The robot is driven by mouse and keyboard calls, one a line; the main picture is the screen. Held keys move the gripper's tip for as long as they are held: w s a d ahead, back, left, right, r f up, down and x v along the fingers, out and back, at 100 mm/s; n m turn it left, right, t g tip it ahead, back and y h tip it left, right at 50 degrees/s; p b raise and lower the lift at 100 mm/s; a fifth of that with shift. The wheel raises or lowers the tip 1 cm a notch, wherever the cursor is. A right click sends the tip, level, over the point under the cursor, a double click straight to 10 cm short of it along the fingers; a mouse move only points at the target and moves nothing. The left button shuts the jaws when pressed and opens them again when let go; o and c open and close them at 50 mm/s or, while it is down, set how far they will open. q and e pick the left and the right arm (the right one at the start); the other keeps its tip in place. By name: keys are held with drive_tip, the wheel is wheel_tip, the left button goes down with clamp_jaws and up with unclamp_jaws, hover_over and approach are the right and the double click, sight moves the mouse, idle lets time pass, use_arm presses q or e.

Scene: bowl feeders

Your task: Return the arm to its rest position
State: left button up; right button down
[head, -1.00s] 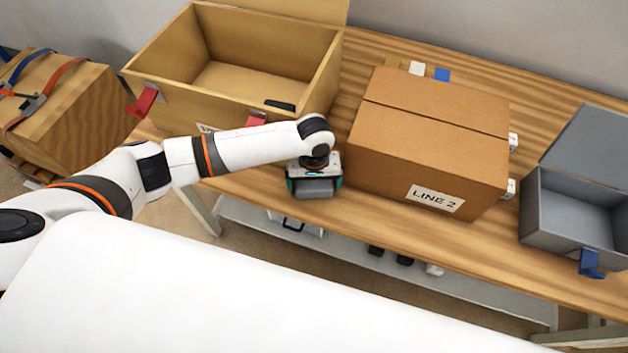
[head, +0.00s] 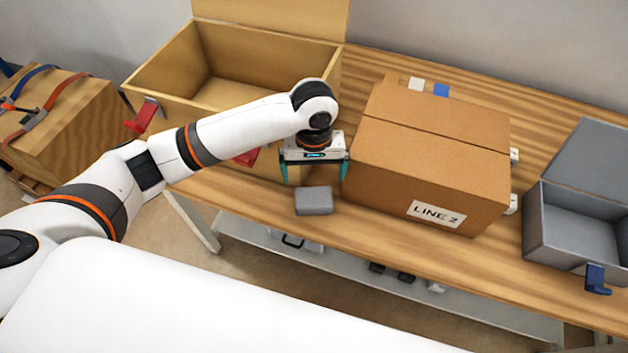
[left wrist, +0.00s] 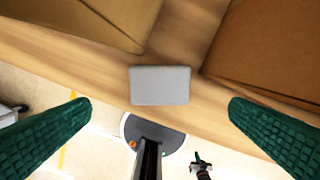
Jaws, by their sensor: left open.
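My left arm (head: 225,130) reaches in from the left over the wooden table. My left gripper (head: 315,180) is open and empty, above the table between the open wooden box and the cardboard box. Its green fingers stand wide apart in the left wrist view (left wrist: 160,115). A small grey block (head: 314,201) lies on the table near the front edge, just in front of and below the fingers. The block also shows between the fingers in the left wrist view (left wrist: 160,85), touching neither. My right gripper is not in view.
The open wooden box (head: 165,75) with red latches is behind the arm. The closed cardboard box (head: 430,165) marked LINE 2 is close right of the gripper. An open grey box (head: 545,240) stands far right. A strapped wooden crate (head: 75,130) is at left.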

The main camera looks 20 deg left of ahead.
use_arm(q)
drive_tip(key=shift+r, duration=0.25)
idle(0.3)
